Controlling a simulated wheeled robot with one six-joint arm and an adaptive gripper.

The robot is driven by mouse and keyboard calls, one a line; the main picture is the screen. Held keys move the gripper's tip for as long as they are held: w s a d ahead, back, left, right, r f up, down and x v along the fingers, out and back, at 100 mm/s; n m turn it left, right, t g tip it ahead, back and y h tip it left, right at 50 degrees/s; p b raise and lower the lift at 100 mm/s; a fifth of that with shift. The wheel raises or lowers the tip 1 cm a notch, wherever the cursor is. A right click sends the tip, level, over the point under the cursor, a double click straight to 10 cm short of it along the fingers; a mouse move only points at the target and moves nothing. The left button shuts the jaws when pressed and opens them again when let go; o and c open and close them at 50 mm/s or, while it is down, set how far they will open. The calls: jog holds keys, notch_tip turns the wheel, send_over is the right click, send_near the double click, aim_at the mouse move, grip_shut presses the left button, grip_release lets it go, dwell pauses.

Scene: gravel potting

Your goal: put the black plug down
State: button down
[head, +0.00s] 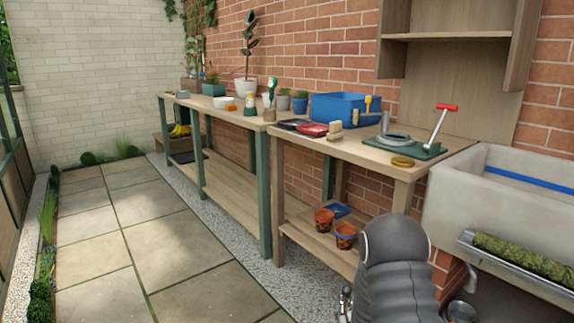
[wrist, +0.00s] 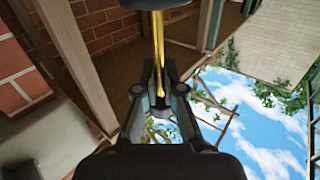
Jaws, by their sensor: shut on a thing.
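In the wrist view my gripper (wrist: 160,92) is shut on a thin brass-coloured stem (wrist: 158,50). The stem runs up the picture to a dark rounded piece (wrist: 156,4), cut off by the top edge, which looks like the black plug. The exact grip point between the fingers is partly hidden. In the head view my dark arm fills the lower middle right, and my fingertips and the plug cannot be made out there.
A grey stone sink (head: 490,190) stands at the right. The paving (head: 150,240) is clear.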

jog(key=f, duration=0.1)
jog(key=s+f, duration=0.1)
jog(key=a+f, duration=0.1)
jog(key=f, duration=0.1)
jog(key=shift+s+a+f, duration=0.1)
jog(key=shift+s, duration=0.15)
jog(key=shift+s+a+r, duration=0.1)
jog(key=shift+s+r, duration=0.3)
jog(key=shift+s, duration=0.4)
jog(key=shift+s+d+r, duration=0.1)
jog(key=shift+s+r, duration=0.3)
jog(key=shift+s, duration=0.4)
jog(key=shift+s+a+r, duration=0.1)
jog(key=shift+s+r, duration=0.3)
jog(key=shift+s, duration=0.4)
